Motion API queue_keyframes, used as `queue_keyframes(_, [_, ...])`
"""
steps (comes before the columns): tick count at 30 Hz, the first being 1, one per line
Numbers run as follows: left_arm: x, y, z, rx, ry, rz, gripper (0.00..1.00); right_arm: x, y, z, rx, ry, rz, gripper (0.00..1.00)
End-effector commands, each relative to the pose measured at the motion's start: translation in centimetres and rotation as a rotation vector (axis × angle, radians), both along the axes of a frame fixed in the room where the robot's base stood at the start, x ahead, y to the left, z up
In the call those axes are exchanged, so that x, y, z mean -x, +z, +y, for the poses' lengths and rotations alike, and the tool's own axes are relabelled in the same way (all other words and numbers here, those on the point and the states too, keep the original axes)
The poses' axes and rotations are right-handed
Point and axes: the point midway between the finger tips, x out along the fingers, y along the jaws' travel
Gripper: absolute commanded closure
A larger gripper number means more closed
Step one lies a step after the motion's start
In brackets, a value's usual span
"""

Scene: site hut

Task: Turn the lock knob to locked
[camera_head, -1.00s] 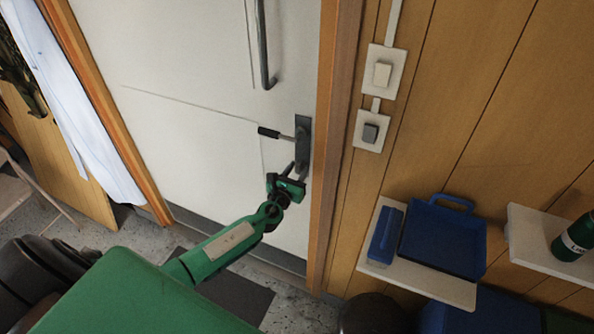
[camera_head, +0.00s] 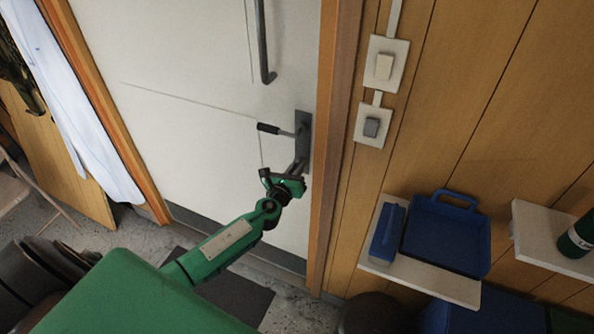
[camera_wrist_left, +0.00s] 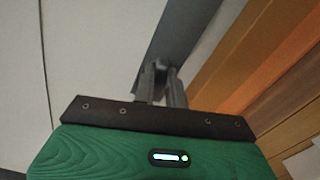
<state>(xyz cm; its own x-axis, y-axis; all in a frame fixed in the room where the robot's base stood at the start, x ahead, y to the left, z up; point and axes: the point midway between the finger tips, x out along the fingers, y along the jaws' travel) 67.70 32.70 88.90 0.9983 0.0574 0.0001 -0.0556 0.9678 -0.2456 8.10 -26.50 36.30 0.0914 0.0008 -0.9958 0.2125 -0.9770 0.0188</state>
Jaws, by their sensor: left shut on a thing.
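The lock knob (camera_wrist_left: 171,73) is a small dark piece low on the grey lock plate (camera_head: 304,132) of the white door (camera_head: 205,110). My left gripper (camera_head: 299,167) reaches the lower end of that plate, below the black-gripped lever handle (camera_head: 270,128). In the left wrist view the fingers (camera_wrist_left: 161,83) are shut on the knob, one on each side, and hide most of it. The knob's exact angle cannot be told. My right gripper is not in view.
A long grey pull bar (camera_head: 263,45) is on the door above the handle. Two switches (camera_head: 384,66) (camera_head: 371,128) are on the wood wall right of the frame. A white garment (camera_head: 75,110) hangs at left.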

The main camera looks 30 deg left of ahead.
Motion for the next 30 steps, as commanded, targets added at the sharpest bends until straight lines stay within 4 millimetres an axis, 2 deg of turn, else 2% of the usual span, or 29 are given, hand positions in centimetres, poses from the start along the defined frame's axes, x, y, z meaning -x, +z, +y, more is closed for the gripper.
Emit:
queue_keyframes(3, [0.0,-0.4,0.0,0.111,-0.001,-0.007,1.00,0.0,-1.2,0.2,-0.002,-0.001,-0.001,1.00])
queue_keyframes(15, [0.0,-0.4,0.2,0.490,0.000,-0.028,1.00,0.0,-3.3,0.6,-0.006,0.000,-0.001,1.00])
queue_keyframes(24, [0.1,-0.5,0.3,0.775,0.001,-0.044,1.00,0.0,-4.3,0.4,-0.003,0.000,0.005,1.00])
queue_keyframes(30, [0.0,-0.5,0.3,0.960,0.000,-0.055,1.00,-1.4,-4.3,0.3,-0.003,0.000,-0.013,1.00])
